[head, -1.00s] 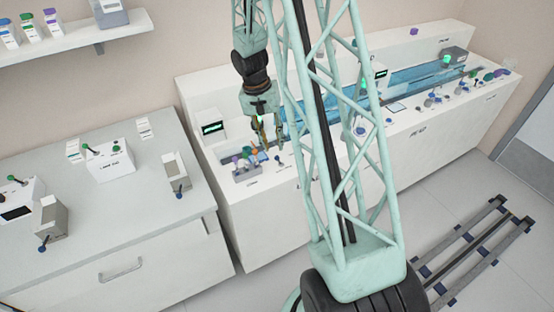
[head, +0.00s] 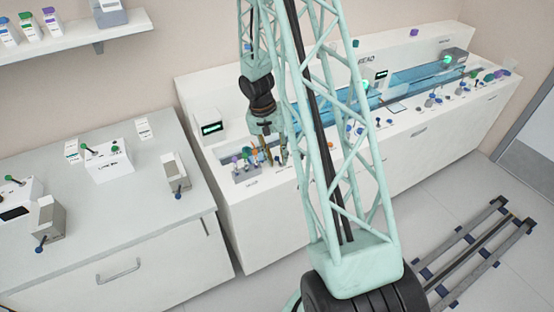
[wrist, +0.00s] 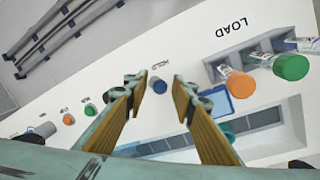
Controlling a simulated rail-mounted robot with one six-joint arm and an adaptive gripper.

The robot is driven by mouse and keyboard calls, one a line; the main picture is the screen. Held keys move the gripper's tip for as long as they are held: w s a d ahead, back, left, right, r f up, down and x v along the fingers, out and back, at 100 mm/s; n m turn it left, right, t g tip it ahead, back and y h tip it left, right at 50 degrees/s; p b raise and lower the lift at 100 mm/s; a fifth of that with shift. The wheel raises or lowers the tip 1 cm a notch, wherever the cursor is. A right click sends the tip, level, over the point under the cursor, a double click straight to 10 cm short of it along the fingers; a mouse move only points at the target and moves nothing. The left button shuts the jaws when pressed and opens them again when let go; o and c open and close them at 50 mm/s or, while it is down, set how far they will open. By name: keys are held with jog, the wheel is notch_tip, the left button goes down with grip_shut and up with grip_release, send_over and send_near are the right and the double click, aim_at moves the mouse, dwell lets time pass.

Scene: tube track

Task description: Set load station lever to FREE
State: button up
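A blue round knob (wrist: 159,87), which looks like the load station lever's end, shows in the wrist view on the white bench top, beside a word that reads HOLD. I cannot read a FREE mark. My gripper (wrist: 158,81) is open, its two tan fingers on either side of the knob in the picture; I cannot tell whether they touch it. In the head view my gripper (head: 272,160) is low over the near left end of the long bench, and the knob cannot be made out there.
The LOAD rack with an orange cap (wrist: 241,91) and a green cap (wrist: 290,66) stands right of the fingers. Small green (wrist: 89,110) and orange (wrist: 69,119) knobs lie to the left. A trough (wrist: 220,137) is below. A grey-topped cabinet (head: 130,210) stands left of the bench.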

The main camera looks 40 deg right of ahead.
aim_at(281, 163)
jog(key=c, duration=0.8)
jog(key=p, duration=0.3)
jog(key=y+p, duration=0.1)
jog(key=p, duration=0.3)
jog(key=shift+d+r, duration=0.25)
jog(key=shift+d, duration=0.05)
jog(key=shift+s+d+t+y+p, duration=0.15)
jog(key=shift+d+t+y+p, duration=0.25)
jog(key=shift+y+p, duration=1)
jog(key=shift+d+f, duration=0.1)
jog(key=shift+d, duration=0.15)
jog(key=shift+s+d+f+t+y+b, duration=0.1)
jog(key=shift+d+t+y+b, duration=0.2)
jog(key=shift+y+b, duration=0.3)
jog(key=shift+s+d+f+y+b, duration=0.1)
jog(key=shift+d+y+b, duration=0.2)
jog(key=shift+y+b, duration=0.65)
jog(key=shift+s+d+n+t+y+b, duration=0.1)
jog(key=shift+d+n+t+y+b, duration=0.2)
jog(key=shift+y+b, duration=0.6)
jog(key=shift+b, duration=0.35)
